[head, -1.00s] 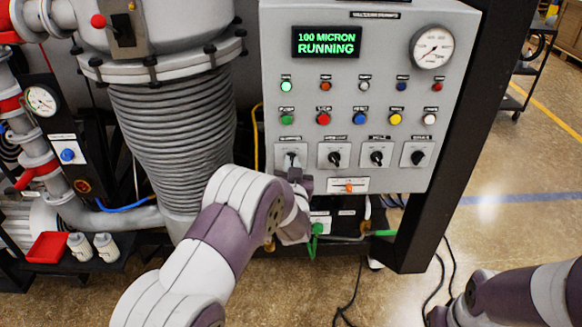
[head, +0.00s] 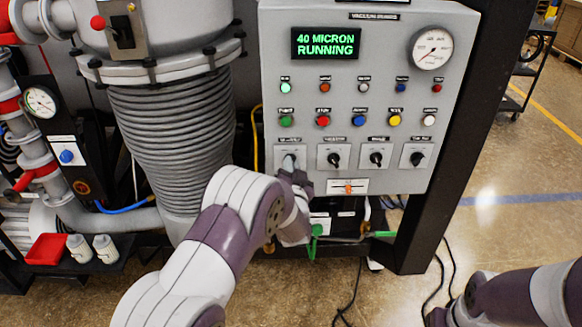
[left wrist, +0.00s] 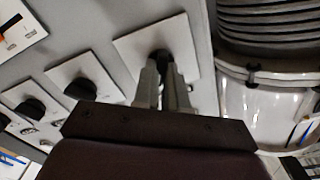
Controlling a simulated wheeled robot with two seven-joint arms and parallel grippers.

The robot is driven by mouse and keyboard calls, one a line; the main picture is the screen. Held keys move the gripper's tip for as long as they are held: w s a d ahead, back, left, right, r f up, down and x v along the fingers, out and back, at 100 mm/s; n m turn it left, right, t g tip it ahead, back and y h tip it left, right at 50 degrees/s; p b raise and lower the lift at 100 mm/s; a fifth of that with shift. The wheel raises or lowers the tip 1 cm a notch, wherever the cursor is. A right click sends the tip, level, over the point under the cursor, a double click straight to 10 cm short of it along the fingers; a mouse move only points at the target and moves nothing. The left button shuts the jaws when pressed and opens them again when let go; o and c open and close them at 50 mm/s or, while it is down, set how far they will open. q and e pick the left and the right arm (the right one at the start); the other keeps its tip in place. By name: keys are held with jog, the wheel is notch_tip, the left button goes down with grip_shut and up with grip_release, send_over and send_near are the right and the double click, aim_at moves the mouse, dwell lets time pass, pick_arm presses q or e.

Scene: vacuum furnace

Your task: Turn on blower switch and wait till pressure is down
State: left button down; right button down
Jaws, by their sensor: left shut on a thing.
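The grey control panel (head: 270,60) stands in the middle of the head view. Its display (head: 325,43) reads "40 MICRON RUNNING" in green. Several black rotary switches on white plates form the bottom row. My left gripper (head: 290,168) is at the leftmost switch, whose plate (head: 278,153) is partly covered by it. In the left wrist view the fingers (left wrist: 162,85) are shut on that switch's black knob (left wrist: 160,57). The label above it is too blurred to read. My right gripper is not in view; only part of my right arm shows at bottom right.
A round dial gauge (head: 432,48) is at the panel's upper right, above rows of coloured lamps and buttons. A ribbed bellows column (head: 172,130) stands left of the panel. A red tray (head: 47,249) and two white cups sit at lower left. Cables lie on the floor.

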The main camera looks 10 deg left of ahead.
pick_arm(q)
jog(key=c, duration=1.2)
grip_release()
jog(key=shift+s, duration=0.15)
jog(key=b+v, duration=0.2)
jog(key=v, duration=1)
jog(key=shift+s+d, duration=0.15)
jog(key=shift+s, duration=0.1)
